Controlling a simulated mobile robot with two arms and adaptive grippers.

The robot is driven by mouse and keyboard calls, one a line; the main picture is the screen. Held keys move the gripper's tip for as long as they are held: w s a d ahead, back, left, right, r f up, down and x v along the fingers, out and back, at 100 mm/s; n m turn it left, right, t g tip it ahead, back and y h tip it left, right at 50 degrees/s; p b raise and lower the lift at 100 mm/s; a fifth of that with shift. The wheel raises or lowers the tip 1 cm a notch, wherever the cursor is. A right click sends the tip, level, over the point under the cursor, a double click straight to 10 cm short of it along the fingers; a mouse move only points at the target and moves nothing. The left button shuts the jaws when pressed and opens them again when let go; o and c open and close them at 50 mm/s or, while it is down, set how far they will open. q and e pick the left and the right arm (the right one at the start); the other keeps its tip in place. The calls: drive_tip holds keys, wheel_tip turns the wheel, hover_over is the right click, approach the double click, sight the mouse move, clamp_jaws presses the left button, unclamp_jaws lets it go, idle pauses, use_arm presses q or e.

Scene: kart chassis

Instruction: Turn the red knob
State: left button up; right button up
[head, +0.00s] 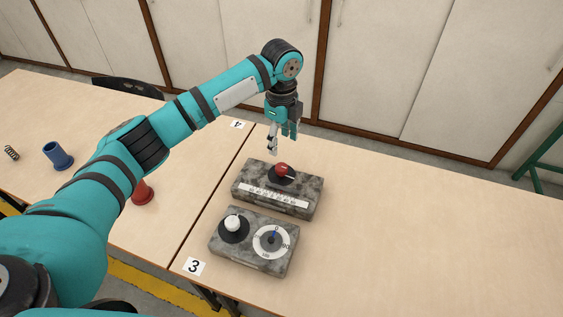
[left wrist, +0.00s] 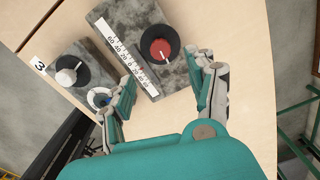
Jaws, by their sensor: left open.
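The red knob (head: 282,170) has a white pointer line and sits on a black disc on a grey mottled box (head: 306,190) with a white linear scale. In the left wrist view the red knob (left wrist: 160,49) shows from above, beyond and between the fingers. My left gripper (head: 273,150) hangs above the far side of this box, fingers pointing down, open and empty. It also shows in the left wrist view (left wrist: 168,85) with its fingers spread wide. It does not appear to touch the knob. My right gripper is not in view.
A second grey box (head: 268,265) with a white knob (head: 233,223) and a round dial (head: 271,240) stands in front. A red part (head: 142,192) and a blue part (head: 58,155) stand on the left table. The right side of the table is clear.

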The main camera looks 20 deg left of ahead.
sight(282, 166)
use_arm(q)
wheel_tip(282, 166, down, 10)
drive_tip(key=shift+f+p, duration=0.1)
drive_tip(key=shift+p, duration=0.25)
drive_tip(key=shift+w, duration=0.1)
drive_tip(key=c, duration=1.1)
